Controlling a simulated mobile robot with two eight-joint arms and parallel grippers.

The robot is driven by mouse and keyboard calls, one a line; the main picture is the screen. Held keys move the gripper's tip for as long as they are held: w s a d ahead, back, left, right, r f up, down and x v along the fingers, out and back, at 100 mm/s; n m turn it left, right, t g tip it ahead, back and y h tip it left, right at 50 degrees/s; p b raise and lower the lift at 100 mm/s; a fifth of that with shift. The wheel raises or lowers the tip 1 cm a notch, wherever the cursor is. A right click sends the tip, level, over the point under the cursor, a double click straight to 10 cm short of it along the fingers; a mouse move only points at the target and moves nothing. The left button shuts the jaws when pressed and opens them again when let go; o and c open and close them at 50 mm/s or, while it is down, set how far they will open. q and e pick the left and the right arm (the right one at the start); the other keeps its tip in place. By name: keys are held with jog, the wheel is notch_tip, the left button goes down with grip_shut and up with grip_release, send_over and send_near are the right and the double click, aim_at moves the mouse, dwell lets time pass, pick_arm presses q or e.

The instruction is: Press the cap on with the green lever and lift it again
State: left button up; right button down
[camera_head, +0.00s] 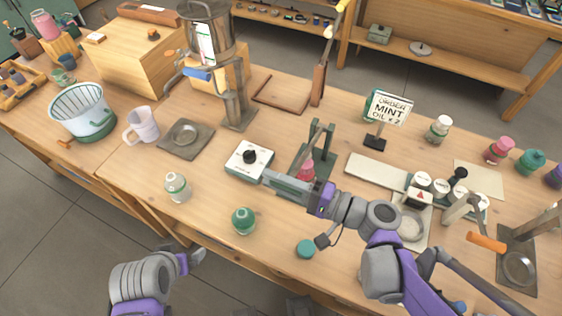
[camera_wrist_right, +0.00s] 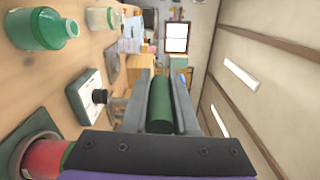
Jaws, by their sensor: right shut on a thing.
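The dark green press (camera_head: 323,138) stands mid-table in the head view, with a red bottle (camera_head: 305,170) at its base. The bottle also shows at the lower left of the right wrist view (camera_wrist_right: 42,158); its top is partly hidden there. My right gripper (camera_head: 283,184) is in front of the press, low and roughly level. In the right wrist view its two fingers are closed around the green lever grip (camera_wrist_right: 160,105), which lies between them. Whether the bottle bears its cap is unclear. My left gripper (camera_head: 193,257) is at the table's front edge, away from the press; its fingers are not clear.
A white box with a black knob (camera_head: 249,160) is just left of my right gripper. A green bottle (camera_head: 243,221), a white-capped bottle (camera_head: 177,187) and a teal cap (camera_head: 305,249) are in front. An order sign (camera_head: 388,107) stands behind right. The front-left tabletop is mostly clear.

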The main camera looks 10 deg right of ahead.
notch_tip(320, 180, down, 7)
jog(key=n+b, duration=0.1)
jog(key=b, duration=0.3)
jog(key=shift+s+a+n, duration=0.3)
jog(key=shift+s+n, duration=0.1)
jog(key=shift+s, duration=0.05)
jog(key=c, duration=0.7)
grip_release()
jog(key=shift+f, duration=0.1)
jog(key=v, duration=1)
jog(key=shift+s+d, duration=0.2)
jog(key=shift+d, duration=0.15)
